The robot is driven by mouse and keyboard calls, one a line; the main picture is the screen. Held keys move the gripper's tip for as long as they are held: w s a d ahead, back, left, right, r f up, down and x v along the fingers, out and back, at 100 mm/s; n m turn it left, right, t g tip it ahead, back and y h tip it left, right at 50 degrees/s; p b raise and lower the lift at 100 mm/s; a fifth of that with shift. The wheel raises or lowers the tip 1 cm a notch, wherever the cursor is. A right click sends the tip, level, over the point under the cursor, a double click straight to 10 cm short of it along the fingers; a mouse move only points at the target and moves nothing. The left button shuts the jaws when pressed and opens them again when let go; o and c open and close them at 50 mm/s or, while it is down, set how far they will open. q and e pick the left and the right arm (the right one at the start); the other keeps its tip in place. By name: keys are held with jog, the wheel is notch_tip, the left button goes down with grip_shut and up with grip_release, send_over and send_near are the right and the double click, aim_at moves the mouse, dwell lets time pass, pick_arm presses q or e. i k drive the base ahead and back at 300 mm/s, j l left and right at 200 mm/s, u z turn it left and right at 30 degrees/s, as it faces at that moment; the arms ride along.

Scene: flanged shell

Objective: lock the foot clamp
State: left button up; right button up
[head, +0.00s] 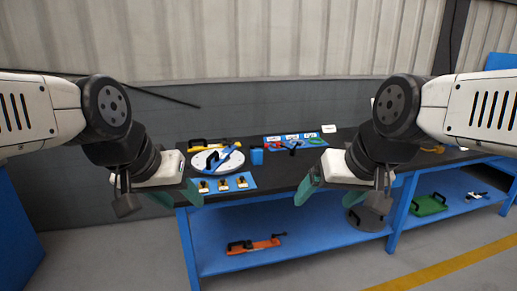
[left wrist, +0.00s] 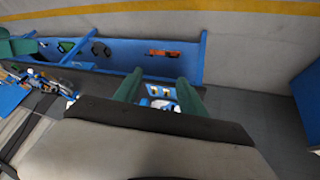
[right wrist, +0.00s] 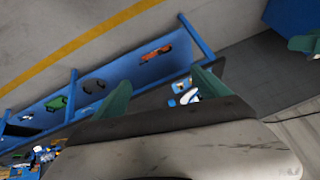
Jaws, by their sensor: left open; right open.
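A white round plate (head: 217,160) lies on the black bench top, with a blue bar-like part (head: 222,158) across it. A blue mat (head: 224,185) in front carries several small yellow-and-black pieces (head: 223,185). I cannot tell which part is the foot clamp or whether it is locked; the pieces are too small. My left gripper (head: 172,196) is open and empty, in front of the bench's left end; its fingers also show in the left wrist view (left wrist: 160,88). My right gripper (head: 338,192) is open and empty, to the right of the mat; its fingers show in the right wrist view (right wrist: 162,88).
A blue cup-like container (head: 257,156) and a blue mat with small tools (head: 294,142) stand behind on the bench. An orange tool (head: 254,246) lies on the blue lower shelf (head: 300,252).

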aim_at(266, 144)
jog(key=k, duration=0.15)
jog(key=i+j+z, duration=0.1)
jog(key=i, duration=0.45)
jog(key=i+j, duration=0.15)
jog(key=i, duration=0.4)
jog(key=i+j+z, duration=0.15)
jog(key=i, duration=0.35)
jog(key=i+j, duration=0.25)
jog(key=i, duration=0.3)
jog(key=z, duration=0.05)
